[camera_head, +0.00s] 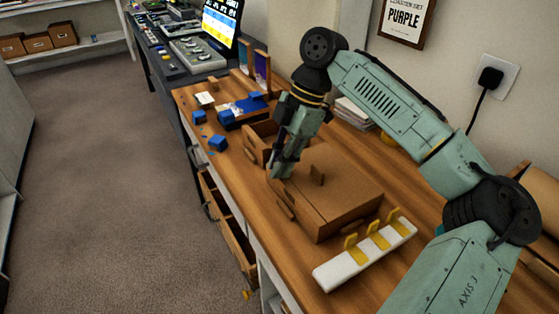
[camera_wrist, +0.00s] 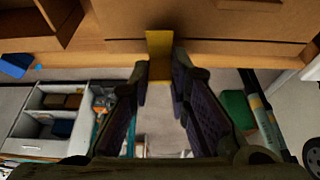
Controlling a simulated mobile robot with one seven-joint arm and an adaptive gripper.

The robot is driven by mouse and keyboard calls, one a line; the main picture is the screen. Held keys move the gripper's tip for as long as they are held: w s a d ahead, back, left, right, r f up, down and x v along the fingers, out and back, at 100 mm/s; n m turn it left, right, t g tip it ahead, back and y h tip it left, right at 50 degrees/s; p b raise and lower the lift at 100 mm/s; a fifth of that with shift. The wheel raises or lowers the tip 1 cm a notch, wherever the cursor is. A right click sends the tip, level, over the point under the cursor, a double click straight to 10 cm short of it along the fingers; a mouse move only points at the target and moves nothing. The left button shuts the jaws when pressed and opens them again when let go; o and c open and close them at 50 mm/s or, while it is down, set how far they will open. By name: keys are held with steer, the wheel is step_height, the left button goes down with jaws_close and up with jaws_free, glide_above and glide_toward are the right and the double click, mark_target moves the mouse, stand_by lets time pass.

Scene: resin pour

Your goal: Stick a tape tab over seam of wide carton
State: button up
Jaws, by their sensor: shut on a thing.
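The wide carton (camera_head: 345,185) is a brown box on the wooden bench, with a small upright brown piece on its top. My gripper (camera_head: 281,170) is at the carton's left end. In the wrist view, my gripper (camera_wrist: 160,68) is shut on a yellow tape tab (camera_wrist: 159,43), which sticks out past the fingertips. The tab overlaps the brown carton (camera_wrist: 225,22) in that view; I cannot tell if it touches. The tab is hidden in the head view. A white tab holder (camera_head: 340,271) with three yellow tabs lies in front of the carton.
A smaller open brown box (camera_head: 252,147) stands close to the wide carton's left. Blue blocks (camera_head: 218,143) and a blue tray lie farther left on the bench. Open drawers (camera_head: 238,240) stick out below the bench front. A wall is behind.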

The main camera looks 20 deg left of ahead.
steer(key=shift+f, duration=0.35)
stand_by(0.6)
steer(key=o, duration=0.7)
steer(key=shift+o, duration=0.2)
step_height(320, 180, up, 8)
steer(key=p, duration=0.7)
steer(key=shift+p, duration=0.4)
